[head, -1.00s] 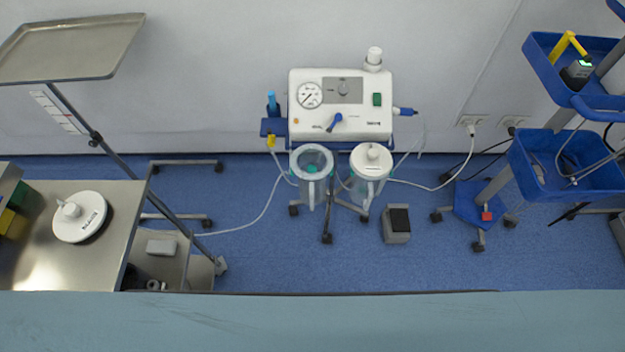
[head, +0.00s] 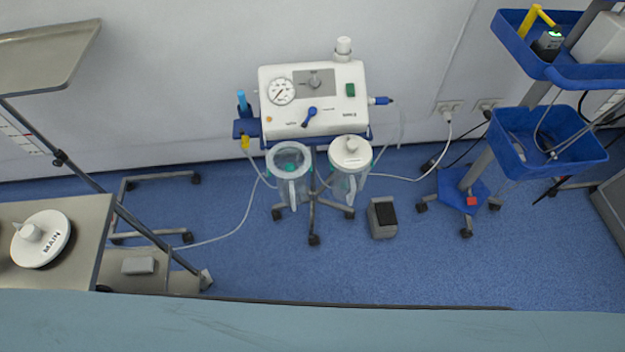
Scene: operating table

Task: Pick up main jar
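A suction unit with a dial carries two clear jars below its white body (head: 315,98). The left jar (head: 290,190) has an open top with a grey rim and a handle at its front. The right jar (head: 348,185) is closed by a white lid (head: 350,152) with a knob; I cannot read a label on it. A round white lid marked MAIN (head: 41,240) lies on the steel table at the left. Neither of my grippers is in view.
The steel table (head: 85,225) stands at the left under a raised tray (head: 45,55). A teal surface (head: 310,325) spans the front edge. A grey foot pedal (head: 382,218) and a blue cart (head: 545,165) stand to the right. Blue floor (head: 390,275) is clear before the unit.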

